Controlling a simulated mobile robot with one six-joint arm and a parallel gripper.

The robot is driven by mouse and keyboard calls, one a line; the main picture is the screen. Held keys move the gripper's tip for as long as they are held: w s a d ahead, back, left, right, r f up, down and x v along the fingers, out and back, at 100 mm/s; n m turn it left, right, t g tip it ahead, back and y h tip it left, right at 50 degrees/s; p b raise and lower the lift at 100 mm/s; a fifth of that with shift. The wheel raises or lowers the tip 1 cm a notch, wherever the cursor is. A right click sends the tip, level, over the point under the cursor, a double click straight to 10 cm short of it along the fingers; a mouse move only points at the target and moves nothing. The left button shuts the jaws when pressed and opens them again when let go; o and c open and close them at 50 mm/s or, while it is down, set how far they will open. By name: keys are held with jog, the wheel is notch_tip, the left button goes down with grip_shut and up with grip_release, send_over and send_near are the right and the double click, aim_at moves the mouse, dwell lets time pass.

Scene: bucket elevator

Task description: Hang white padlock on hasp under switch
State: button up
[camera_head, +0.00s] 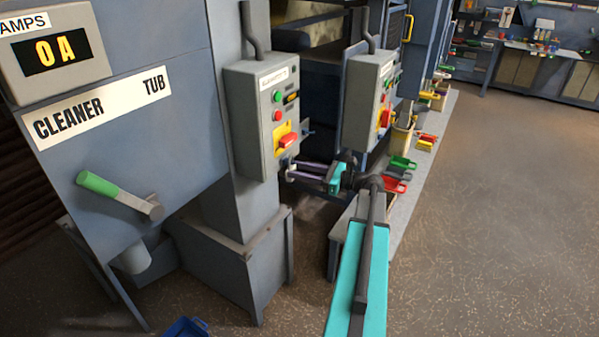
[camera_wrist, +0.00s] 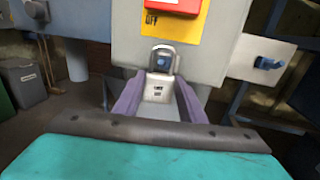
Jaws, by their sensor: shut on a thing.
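The shackle points up and overlaps the lower edge of the grey switch box (camera_wrist: 215,45), just below the yellow plate and red switch (camera_wrist: 178,5). A small bluish piece shows inside the shackle loop; I cannot tell whether the shackle is around the hasp. In the head view my gripper (camera_head: 291,168) reaches the lower front of the nearer control box (camera_head: 246,120), under its red switch (camera_head: 288,139). The padlock is tiny there.
A second control box (camera_head: 360,105) stands behind to the right. Coloured trays and tools (camera_head: 400,163) lie on a low ledge beside my arm. A green-handled lever (camera_head: 100,184) sticks out from the cleaner tub at left. The floor at right is clear.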

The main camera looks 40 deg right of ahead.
jog(key=shift+f, duration=0.8)
dwell(0.5)
jog(key=o, duration=1.2)
jog(key=shift+s, duration=0.1)
jog(key=shift+s+a+f+p+v, duration=0.15)
jog(key=shift+a+p+v, duration=0.15)
jog(key=shift+v, duration=1.3)
jog(key=shift+s+a+f+p+v, duration=0.1)
jog(key=shift+s+a+p+v, duration=0.15)
jog(key=shift+v, duration=1.3)
jog(key=shift+a+f+p+v, duration=0.1)
jog(key=shift+a+p+v, duration=0.15)
jog(key=shift+v, duration=1.35)
